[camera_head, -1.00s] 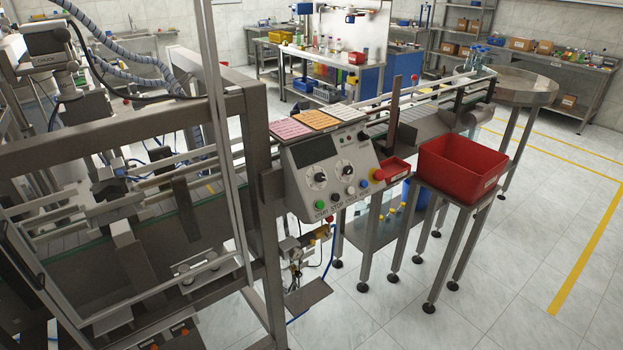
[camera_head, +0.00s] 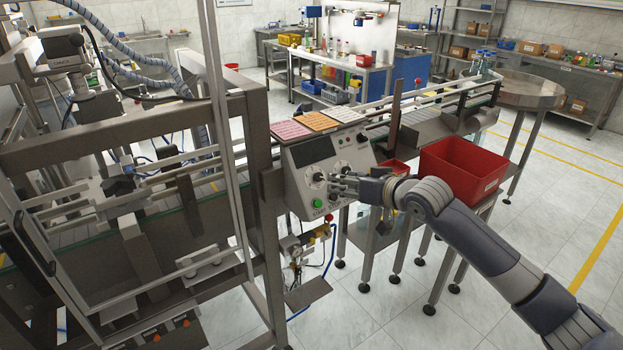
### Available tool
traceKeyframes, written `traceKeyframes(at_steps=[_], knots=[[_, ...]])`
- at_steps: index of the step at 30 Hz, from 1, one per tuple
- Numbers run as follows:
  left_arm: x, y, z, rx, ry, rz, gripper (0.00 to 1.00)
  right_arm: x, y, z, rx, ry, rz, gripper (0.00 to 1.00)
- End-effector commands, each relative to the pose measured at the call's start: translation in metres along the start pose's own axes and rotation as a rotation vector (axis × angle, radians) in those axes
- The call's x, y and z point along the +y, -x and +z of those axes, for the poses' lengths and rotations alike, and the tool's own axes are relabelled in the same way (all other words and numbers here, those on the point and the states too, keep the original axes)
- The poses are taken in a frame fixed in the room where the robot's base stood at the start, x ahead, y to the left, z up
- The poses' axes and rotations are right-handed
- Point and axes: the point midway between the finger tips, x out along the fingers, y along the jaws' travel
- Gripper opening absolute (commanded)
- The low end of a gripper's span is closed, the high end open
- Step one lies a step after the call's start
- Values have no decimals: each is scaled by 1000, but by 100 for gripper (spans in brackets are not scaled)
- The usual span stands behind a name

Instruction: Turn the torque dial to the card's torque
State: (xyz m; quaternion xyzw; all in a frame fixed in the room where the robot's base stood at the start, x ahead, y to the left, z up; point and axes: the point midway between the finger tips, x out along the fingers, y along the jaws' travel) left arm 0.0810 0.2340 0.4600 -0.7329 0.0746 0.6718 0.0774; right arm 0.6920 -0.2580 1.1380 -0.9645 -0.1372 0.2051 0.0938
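The control panel (camera_head: 302,160) is a slanted grey box with a dark display and two round dials. The left dial (camera_head: 318,176) and the right dial (camera_head: 342,166) have pale faces; their markings are too small to read. Pink (camera_head: 290,131), orange (camera_head: 318,121) and white (camera_head: 344,113) cards lie on top of the panel; their text is unreadable. My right gripper (camera_head: 334,184) is in front of the panel's lower part, just right of and below the left dial. It hides some buttons. Its finger opening and any contact are unclear. My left gripper is out of view.
A red bin (camera_head: 460,172) on a stand is right of the panel, behind my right arm. A small red tray (camera_head: 394,167) is partly hidden. A metal frame post (camera_head: 262,200) stands close left of the panel. Open floor lies front right.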

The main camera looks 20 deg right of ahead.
Motion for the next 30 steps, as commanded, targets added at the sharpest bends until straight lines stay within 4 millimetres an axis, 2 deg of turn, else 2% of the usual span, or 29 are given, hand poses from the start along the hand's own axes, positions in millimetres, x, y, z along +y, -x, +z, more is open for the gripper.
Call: traceKeyframes(at_steps=[5, 18, 24, 30], knots=[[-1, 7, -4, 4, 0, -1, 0, 0, -20, -2, 0, -3, 0, 42], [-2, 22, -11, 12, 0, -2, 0, 0, -86, -1, 0, -3, 1, 42], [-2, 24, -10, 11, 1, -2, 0, 1, -101, 0, 0, 0, 2, 42], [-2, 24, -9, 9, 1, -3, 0, 1, -106, 1, 1, 0, 2, 42]])
